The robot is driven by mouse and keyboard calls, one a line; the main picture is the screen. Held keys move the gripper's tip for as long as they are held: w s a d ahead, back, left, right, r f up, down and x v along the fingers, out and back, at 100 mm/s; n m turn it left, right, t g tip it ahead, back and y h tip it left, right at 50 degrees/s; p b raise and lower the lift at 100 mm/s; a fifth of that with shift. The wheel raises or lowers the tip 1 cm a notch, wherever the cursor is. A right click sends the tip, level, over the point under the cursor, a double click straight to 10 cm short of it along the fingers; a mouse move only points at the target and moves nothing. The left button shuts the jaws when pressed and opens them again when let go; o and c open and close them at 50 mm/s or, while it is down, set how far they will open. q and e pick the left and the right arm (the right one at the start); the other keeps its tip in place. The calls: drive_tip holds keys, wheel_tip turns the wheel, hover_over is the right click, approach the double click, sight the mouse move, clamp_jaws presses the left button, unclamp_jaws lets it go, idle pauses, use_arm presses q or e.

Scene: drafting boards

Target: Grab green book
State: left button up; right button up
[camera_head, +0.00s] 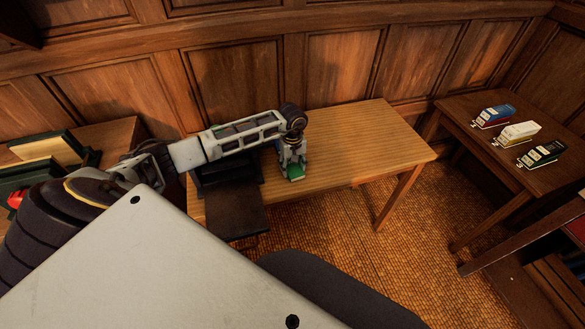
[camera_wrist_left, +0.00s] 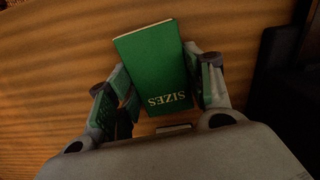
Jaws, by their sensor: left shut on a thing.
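The green book (camera_wrist_left: 158,70) with "SIZES" printed on its cover is between the fingers of my left gripper (camera_wrist_left: 160,88) in the left wrist view. My left gripper is shut on it. In the head view the green book (camera_head: 293,172) shows as a small green patch under my left gripper (camera_head: 291,160), over the wooden table (camera_head: 350,140). I cannot tell whether the book touches the table top. My right gripper is not in view.
A dark chair (camera_head: 235,208) stands at the table's front left. A side table (camera_head: 465,108) at the right holds a blue item (camera_head: 495,115), a cream item (camera_head: 517,133) and a dark green item (camera_head: 541,154). The table's right half is clear.

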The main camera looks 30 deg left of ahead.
sight(292, 167)
use_arm(q)
drive_tip(key=shift+r, duration=0.15)
wheel_tip(292, 167, up, 10)
drive_tip(key=shift+b, duration=0.3)
